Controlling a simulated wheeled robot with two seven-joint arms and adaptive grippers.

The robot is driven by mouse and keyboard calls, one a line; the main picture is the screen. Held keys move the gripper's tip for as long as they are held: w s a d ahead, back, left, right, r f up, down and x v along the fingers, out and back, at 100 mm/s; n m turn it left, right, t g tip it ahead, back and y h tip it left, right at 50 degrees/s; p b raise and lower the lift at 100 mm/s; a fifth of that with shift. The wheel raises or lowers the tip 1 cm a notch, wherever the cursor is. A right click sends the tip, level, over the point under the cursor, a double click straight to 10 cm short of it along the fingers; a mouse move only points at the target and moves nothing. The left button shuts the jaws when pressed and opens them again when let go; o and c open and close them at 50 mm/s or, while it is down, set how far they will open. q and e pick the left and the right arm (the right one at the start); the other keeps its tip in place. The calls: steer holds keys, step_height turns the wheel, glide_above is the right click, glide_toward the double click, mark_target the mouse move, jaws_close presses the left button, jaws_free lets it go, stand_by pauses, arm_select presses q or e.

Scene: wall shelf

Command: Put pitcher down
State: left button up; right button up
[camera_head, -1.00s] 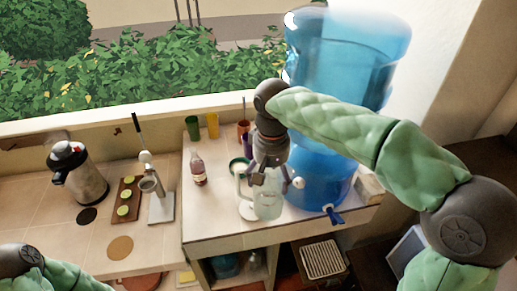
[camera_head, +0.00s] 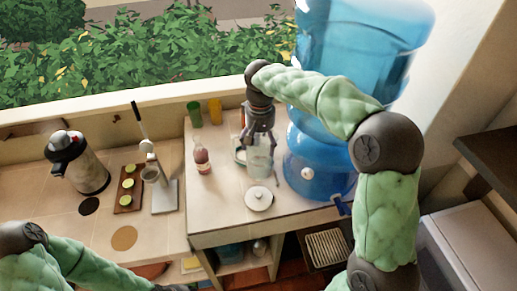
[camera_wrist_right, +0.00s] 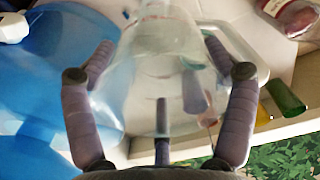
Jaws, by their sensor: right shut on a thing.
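The clear glass pitcher (camera_head: 259,163) is upright on or just above the white counter (camera_head: 222,212), in front of the blue water dispenser; I cannot tell whether its base touches. My right gripper (camera_head: 258,143) comes down on it from above and is shut on it.
The blue water dispenser (camera_head: 315,165) stands right beside the pitcher. A white round lid-like disc (camera_head: 259,198) lies in front. A pink bottle (camera_head: 202,160) and green (camera_head: 194,114) and yellow (camera_head: 215,111) cups stand left and behind. The counter's front left is clear.

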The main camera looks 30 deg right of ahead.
mark_target(259, 143)
steer(key=shift+w+d+f, duration=0.2)
steer(key=shift+w+f, duration=0.4)
steer(key=shift+f, duration=0.15)
steer(key=shift+w+d+f, duration=0.15)
steer(key=shift+w+f, duration=0.45)
steer(key=shift+f, duration=0.1)
steer(key=shift+w+f, duration=0.15)
steer(key=shift+f, duration=1.5)
steer(key=shift+f, duration=0.2)
steer(key=o, duration=1.5)
